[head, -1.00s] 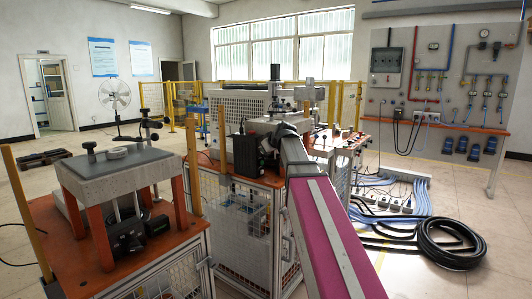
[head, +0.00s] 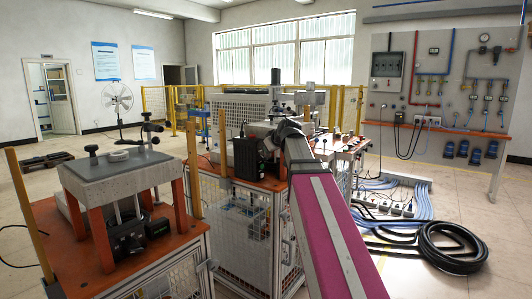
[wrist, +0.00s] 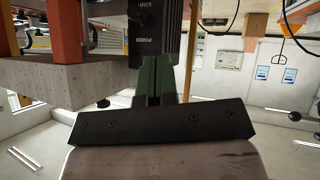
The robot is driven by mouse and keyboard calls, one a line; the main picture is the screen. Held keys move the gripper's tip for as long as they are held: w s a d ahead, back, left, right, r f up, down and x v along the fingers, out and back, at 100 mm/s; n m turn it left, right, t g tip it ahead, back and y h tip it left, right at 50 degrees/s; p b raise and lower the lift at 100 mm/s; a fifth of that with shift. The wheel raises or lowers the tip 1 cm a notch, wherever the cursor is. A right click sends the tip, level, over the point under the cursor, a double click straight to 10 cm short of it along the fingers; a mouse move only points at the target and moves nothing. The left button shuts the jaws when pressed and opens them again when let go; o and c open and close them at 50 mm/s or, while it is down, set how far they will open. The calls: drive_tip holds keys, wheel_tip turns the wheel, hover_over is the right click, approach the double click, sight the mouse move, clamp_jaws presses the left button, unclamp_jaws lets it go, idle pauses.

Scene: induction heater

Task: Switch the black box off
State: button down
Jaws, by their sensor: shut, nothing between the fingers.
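The black box (head: 248,155) stands upright on the orange top of the middle caged bench, left of my arm's far end in the head view. In the wrist view, which is upside down, the dark face of the black box (wrist: 145,30) is at the top centre, with inverted white lettering that reads POWER. My gripper (wrist: 153,72) shows there as two green fingers shut together and empty. The fingertips are close to the labelled face, just below the lettering in the picture. I cannot tell whether they touch it. The switch itself is not clearly visible.
A grey block on orange legs (head: 117,170) stands on the left bench. Yellow posts (head: 193,160) rise beside the benches. Machinery (head: 275,95) stands behind the box. A coiled black hose (head: 452,248) and blue cables (head: 385,190) lie on the floor at right.

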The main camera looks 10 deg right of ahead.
drive_tip(key=s+d+r, duration=0.2)
drive_tip(key=s, duration=0.3)
drive_tip(key=shift+s+d+r, duration=0.25)
drive_tip(key=shift+d, duration=0.05)
wheel_tip(320, 180, down, 15)
drive_tip(key=s+m+g, duration=0.1)
drive_tip(key=m+g, duration=0.1)
drive_tip(key=g, duration=0.1)
drive_tip(key=s+f+m+g+h, duration=0.1)
drive_tip(key=s+f+g, duration=0.1)
drive_tip(key=s+f, duration=0.4)
drive_tip(key=s+a+f+m+g+h, duration=0.1)
drive_tip(key=s+f, duration=0.5)
drive_tip(key=f, duration=1)
drive_tip(key=s+f+m+g+h, duration=0.2)
drive_tip(key=s+f, duration=0.4)
drive_tip(key=f, duration=0.6)
drive_tip(key=shift+a+m+g, duration=0.2)
drive_tip(key=shift+m+g, duration=0.4)
drive_tip(key=shift+g, duration=0.4)
drive_tip(key=shift+f, duration=0.1)
